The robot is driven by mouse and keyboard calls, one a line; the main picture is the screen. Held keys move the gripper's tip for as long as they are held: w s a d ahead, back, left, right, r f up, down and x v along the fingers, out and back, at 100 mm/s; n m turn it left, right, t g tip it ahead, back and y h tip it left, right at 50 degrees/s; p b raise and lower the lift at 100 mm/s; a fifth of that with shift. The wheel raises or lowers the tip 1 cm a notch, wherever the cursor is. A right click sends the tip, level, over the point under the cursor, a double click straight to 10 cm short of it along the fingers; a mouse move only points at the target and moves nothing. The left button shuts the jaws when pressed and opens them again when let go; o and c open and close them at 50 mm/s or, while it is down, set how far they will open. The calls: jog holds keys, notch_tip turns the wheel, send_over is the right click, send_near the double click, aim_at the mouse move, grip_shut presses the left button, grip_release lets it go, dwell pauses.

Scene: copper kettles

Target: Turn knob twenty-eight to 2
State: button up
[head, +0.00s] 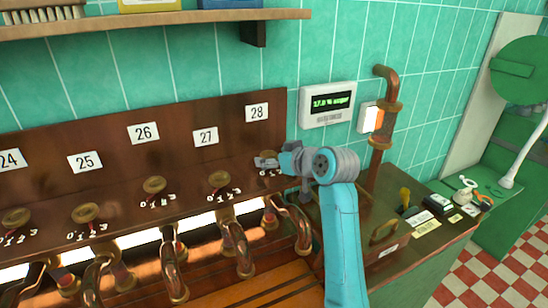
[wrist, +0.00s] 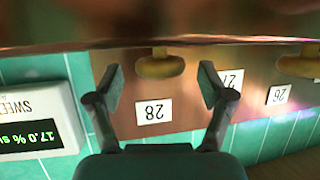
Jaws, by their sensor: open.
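Knob twenty-eight is a round brass knob (wrist: 160,65) under its white "28" label, seen upside down in the wrist view. The "28" label (head: 257,112) also shows in the head view on the brown panel. My gripper (head: 266,162) is in front of the panel just below that label and hides the knob there. In the wrist view my gripper (wrist: 162,84) is open, with one finger on each side of the knob and visible gaps between. The number scale under this knob is mostly covered, so its setting cannot be read.
Knob twenty-seven (head: 219,180) and knob twenty-six (head: 154,185) stand in the row to the left. Copper pipes (head: 237,245) run below. A wall display (head: 327,104) reading about 17.0 % and a vertical copper pipe (head: 380,130) are close on the right.

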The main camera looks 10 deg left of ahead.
jog(key=c, duration=1.2)
jog(key=shift+o, duration=0.2)
jog(key=shift+d+g, duration=0.1)
jog(key=shift+g, duration=0.2)
jog(key=n+g+y, duration=0.2)
jog(key=n, duration=0.1)
jog(key=shift+w+d, duration=0.2)
jog(key=shift+w, duration=0.1)
jog(key=n+g+y, duration=0.1)
jog(key=g, duration=0.1)
jog(key=n+g, duration=0.2)
jog(key=shift+w+d+n+y, duration=0.1)
jog(key=shift+w+n+y, duration=0.2)
jog(key=shift+w+y, duration=0.1)
jog(key=shift+w+n+g, duration=0.2)
jog(key=shift+n+g, duration=0.95)
jog(key=shift+g, duration=0.25)
jog(key=shift+w+n+g, duration=0.15)
jog(key=shift+n+g, duration=1)
jog(key=shift+g, duration=0.25)
jog(key=shift+f+n+g, duration=0.1)
jog(key=shift+n+g, duration=0.3)
